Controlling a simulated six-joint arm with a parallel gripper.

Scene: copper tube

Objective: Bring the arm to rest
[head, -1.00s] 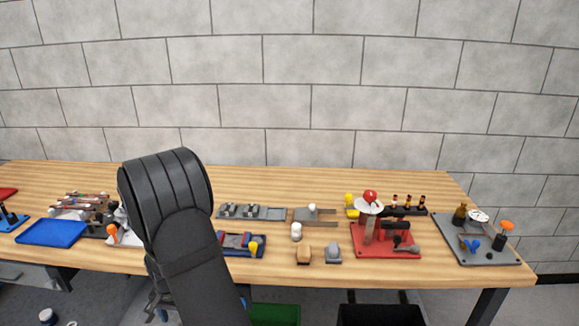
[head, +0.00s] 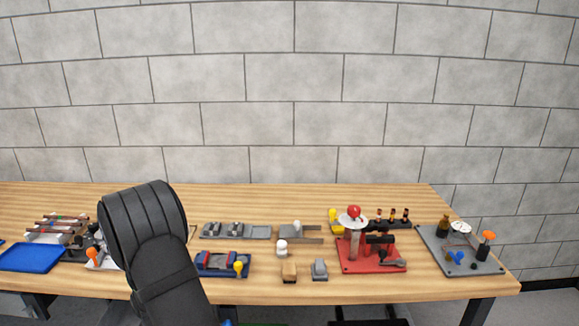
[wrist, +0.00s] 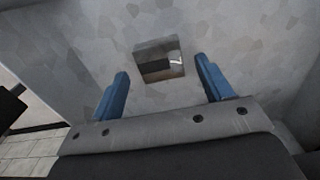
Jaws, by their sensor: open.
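My gripper (wrist: 161,88) shows in the wrist view with its two blue fingers spread wide apart and nothing between them. Beyond the fingers is a grey mottled surface with a small square metal-edged recess (wrist: 158,62). In the head view my dark arm rises at the lower left in front of the workbench (head: 270,290), and my gripper is not visible there. Copper-coloured tubes (head: 62,222) lie on a rack at the left of the bench. The arm hides part of the bench around it.
A blue tray (head: 30,258) is at the left. A blue vise-like fixture (head: 222,266), a red-based device (head: 372,262) and a grey plate with fittings (head: 460,250) stand to the right of the arm. A block wall (head: 300,80) is behind the bench.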

